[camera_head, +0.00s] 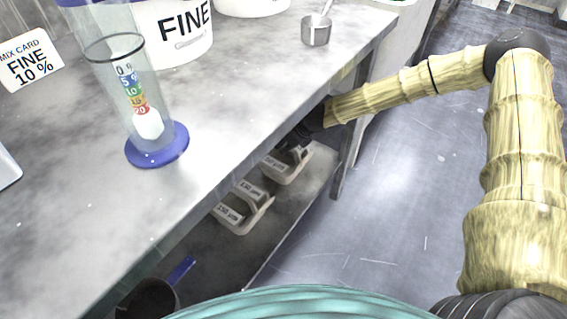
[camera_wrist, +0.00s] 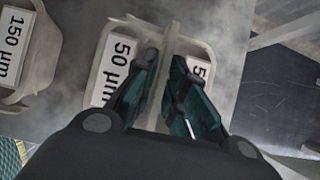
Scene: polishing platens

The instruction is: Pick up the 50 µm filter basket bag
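The 50 µm filter basket bag (camera_wrist: 97,60) is a pale, rounded basket with white "50 µm" labels on either side of an upright handle bar (camera_wrist: 170,38). In the head view the basket (camera_head: 287,168) sits on the low shelf under the bench, partly hidden by my arm's end. My gripper (camera_wrist: 165,62) has dark green fingers on both sides of the handle bar, appearing to touch it. In the head view my gripper (camera_head: 298,138) is dark and partly hidden by the bench edge.
A 150 µm basket (camera_head: 240,207) stands beside it on the shelf (camera_head: 285,213); it also shows in the wrist view (camera_wrist: 38,48). A dark pan with a blue handle (camera_head: 181,270) is nearer. The bench top (camera_head: 240,110) overhangs; a bench leg (camera_head: 345,165) stands right.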

